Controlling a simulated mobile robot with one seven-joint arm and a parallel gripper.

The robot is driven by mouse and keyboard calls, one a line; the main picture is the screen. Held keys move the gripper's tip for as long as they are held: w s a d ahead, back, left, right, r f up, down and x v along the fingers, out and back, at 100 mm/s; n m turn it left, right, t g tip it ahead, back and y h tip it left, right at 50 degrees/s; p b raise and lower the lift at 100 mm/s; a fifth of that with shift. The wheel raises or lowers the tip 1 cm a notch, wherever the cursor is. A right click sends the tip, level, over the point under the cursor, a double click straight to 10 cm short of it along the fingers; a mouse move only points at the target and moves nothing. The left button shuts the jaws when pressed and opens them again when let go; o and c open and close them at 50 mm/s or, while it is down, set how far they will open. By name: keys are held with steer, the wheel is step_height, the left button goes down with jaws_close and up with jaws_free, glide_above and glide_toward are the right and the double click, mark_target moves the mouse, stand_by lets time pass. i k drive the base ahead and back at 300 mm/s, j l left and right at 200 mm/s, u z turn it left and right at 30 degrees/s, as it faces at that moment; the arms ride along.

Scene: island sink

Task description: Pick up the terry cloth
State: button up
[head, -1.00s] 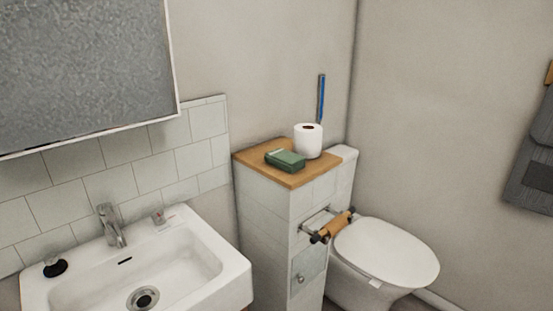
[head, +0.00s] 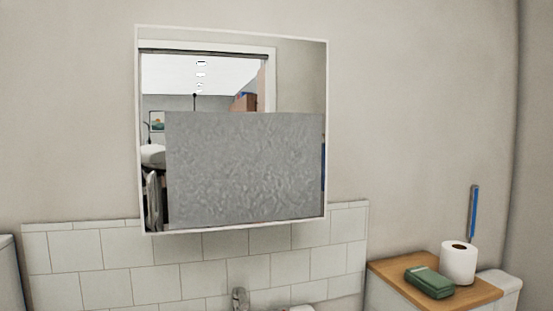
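I cannot say for certain which thing is the terry cloth. A green, folded-looking block (head: 429,282) lies on the wooden top (head: 386,268) at the lower right of the head view. It could be a folded cloth or a small box. It sits just left of a white toilet paper roll (head: 458,263) and is apart from my body. My gripper is not in view.
A wall mirror (head: 232,78) hangs in the middle, with a grey mottled rectangle (head: 243,168) over its lower part. White tiles (head: 131,247) run below. A tap (head: 239,298) shows at the bottom edge. A blue upright object (head: 473,212) stands behind the roll.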

mark_target(437, 286)
steer(key=i+l+u, duration=0.15)
steer(key=l+u, duration=0.15)
steer(key=l, duration=1.1)
steer(key=l+u, duration=0.3)
steer(key=l, duration=1.1)
steer(key=i, duration=0.55)
